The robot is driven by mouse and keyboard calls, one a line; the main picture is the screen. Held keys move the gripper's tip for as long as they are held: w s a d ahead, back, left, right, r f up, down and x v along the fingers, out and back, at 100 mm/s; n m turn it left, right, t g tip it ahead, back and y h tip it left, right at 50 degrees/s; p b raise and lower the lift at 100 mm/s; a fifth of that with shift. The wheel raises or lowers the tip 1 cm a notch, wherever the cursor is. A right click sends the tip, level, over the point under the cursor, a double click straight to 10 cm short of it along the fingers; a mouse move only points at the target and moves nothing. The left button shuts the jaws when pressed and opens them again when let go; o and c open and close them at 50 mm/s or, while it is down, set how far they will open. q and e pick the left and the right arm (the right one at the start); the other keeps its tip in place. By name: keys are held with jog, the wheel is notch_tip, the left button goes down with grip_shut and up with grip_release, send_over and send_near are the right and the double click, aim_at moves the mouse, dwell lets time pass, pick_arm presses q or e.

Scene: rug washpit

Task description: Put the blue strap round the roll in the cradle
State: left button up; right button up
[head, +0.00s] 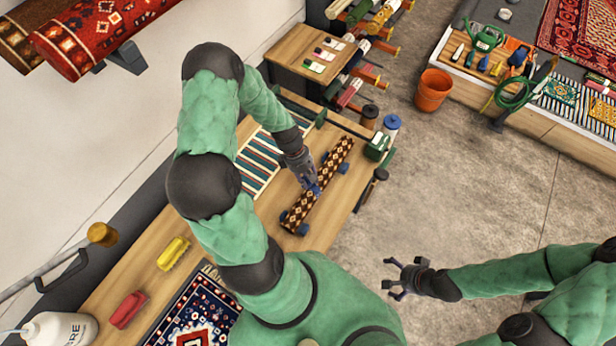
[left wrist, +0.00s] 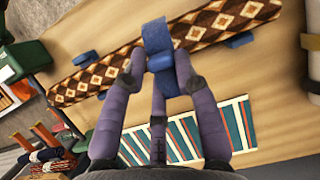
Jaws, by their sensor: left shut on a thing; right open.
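The brown and cream diamond-patterned roll (head: 336,157) lies on the wooden bench, held by the blue blocks of the cradle (head: 302,229). The roll also shows in the left wrist view (left wrist: 212,24), with cradle blocks (left wrist: 86,58) beside it. My left gripper (head: 313,187) is at the middle of the roll, shut on the blue strap (left wrist: 156,36). The strap lies across the roll there, with a thick blue part between my fingertips (left wrist: 158,66). The roll's underside is hidden, so I cannot tell whether the strap passes beneath. My right gripper (head: 398,282) is open and empty, off the bench.
A striped textile (head: 262,160) lies beside the roll. A yellow brush (head: 173,253), a red brush (head: 128,309) and a patterned rug (head: 195,318) are nearer on the bench. Spools (head: 391,123) stand at its far right. An orange bucket (head: 433,90) stands on the otherwise open floor.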

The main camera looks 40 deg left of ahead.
aim_at(308, 191)
pick_arm(q)
jog(key=shift+f+b, duration=2.1)
jog(key=shift+f, duration=0.9)
jog(key=o, duration=1)
jog(key=v, duration=1.2)
jog(key=shift+d, duration=0.1)
